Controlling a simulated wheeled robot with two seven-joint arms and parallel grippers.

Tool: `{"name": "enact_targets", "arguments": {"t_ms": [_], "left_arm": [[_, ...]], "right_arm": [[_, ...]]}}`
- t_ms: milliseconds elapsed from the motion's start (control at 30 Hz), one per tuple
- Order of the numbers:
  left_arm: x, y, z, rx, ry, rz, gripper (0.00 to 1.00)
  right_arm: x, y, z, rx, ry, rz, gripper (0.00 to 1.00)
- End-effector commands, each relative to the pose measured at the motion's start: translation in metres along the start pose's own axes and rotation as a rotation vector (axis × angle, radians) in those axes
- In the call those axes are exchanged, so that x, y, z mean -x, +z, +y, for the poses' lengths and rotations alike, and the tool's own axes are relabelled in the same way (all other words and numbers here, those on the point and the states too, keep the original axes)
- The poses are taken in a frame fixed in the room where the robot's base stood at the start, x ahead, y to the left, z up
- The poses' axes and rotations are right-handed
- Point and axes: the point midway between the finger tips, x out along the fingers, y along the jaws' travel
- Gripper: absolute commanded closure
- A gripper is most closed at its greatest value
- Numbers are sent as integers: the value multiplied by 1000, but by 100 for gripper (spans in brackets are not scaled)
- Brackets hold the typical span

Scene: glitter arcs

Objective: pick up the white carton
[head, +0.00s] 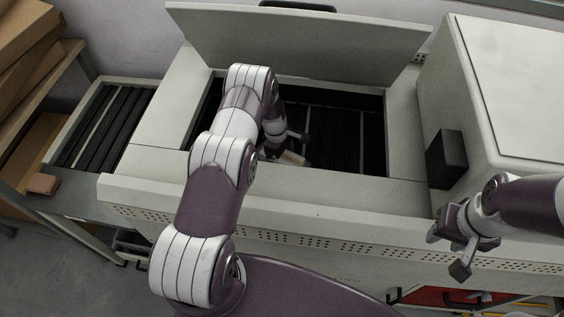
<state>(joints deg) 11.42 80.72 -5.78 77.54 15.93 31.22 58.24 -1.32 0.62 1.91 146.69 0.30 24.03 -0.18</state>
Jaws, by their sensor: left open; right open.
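A small pale carton (293,158) lies in the dark open bay of the machine, on or near its rollers. It is partly hidden by my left arm and gripper, and its colour reads whitish to tan. My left gripper (287,146) reaches down into the bay right by the carton, open. I cannot tell whether its fingers touch the carton. My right gripper (455,247) is open and empty, in front of the machine at the right, well away from the carton.
The machine's raised lid (310,42) stands behind the bay, and the bay's front wall (330,190) lies nearer me. A boxy housing (520,90) with a black block (446,158) rises at right. A roller conveyor (105,125) and a small brown block (43,184) are at left.

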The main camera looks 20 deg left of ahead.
Motion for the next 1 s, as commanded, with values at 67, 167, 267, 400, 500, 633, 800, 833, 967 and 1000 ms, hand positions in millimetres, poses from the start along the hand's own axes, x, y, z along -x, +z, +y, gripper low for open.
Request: {"name": "enact_targets", "arguments": {"t_ms": [67,167,267,400,500,633,800,833,967,1000], "left_arm": [[1,0,0,-1,1,0,8],[1,0,0,-1,1,0,8],[1,0,0,-1,1,0,41],[2,0,1,-1,2,1,72],[2,0,1,-1,2,1,72],[3,0,1,-1,2,1,72],[22,3,2,-2,6,2,72],[28,4,2,-2,5,2,72],[55,8,2,-2,6,3,72],[63,9,2,-2,5,2,72]], "right_arm": [[1,0,0,0,0,0,58],[1,0,0,0,0,1,58],[1,0,0,0,0,1,58],[1,0,0,0,0,0,58],[1,0,0,0,0,0,58],[0,0,0,0,0,0,58],[-6,0,0,0,0,1,58],[-7,1,0,0,0,0,58],[-14,2,0,0,0,0,58],[-16,2,0,0,0,0,58]]}}
